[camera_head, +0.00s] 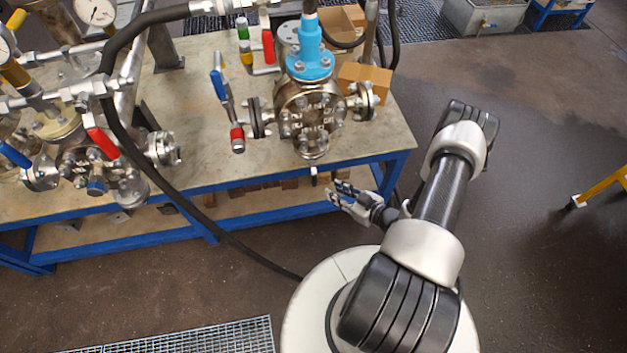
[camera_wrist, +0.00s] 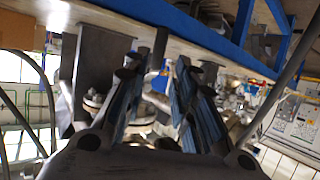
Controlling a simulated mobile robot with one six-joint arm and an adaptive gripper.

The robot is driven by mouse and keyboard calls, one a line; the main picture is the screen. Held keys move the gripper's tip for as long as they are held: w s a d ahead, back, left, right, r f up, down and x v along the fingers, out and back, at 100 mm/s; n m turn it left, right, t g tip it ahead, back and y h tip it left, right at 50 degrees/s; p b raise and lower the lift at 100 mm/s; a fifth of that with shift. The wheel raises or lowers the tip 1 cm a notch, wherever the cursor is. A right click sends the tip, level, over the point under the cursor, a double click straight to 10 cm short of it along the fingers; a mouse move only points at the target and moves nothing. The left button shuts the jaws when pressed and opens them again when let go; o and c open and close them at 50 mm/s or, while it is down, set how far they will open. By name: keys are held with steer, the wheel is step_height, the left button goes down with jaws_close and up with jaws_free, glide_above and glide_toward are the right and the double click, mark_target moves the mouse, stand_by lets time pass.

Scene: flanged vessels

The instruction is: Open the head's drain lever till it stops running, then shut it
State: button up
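A flanged metal vessel (camera_head: 310,112) with a bright blue top fitting (camera_head: 310,52) stands near the bench's right front. A valve with a blue lever (camera_head: 219,84) and a red end (camera_head: 237,138) is on its left, and a red lever (camera_head: 268,47) is behind. A small dark and white piece (camera_head: 313,173) hangs below its front flange. I cannot tell which part is the drain lever, or whether anything runs. My gripper (camera_head: 335,190) is open and empty, just off the bench's front edge, below and right of that piece. In the wrist view my gripper (camera_wrist: 160,72) shows its fingers apart, with blurred metal fittings beyond.
The bench (camera_head: 205,140) has a blue frame and a lower shelf. Another vessel with a red lever (camera_head: 103,142) stands left. A black hose (camera_head: 185,205) sags in front of the bench. Cardboard boxes (camera_head: 364,80) stand behind the blue-topped vessel.

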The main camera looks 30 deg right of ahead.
mark_target(314, 180)
steer(key=b+x, duration=0.3)
steer(key=x, duration=0.8)
steer(key=shift+w+f, duration=0.1)
steer(key=shift+w, duration=0.1)
steer(key=shift+c, duration=0.2)
jaws_close()
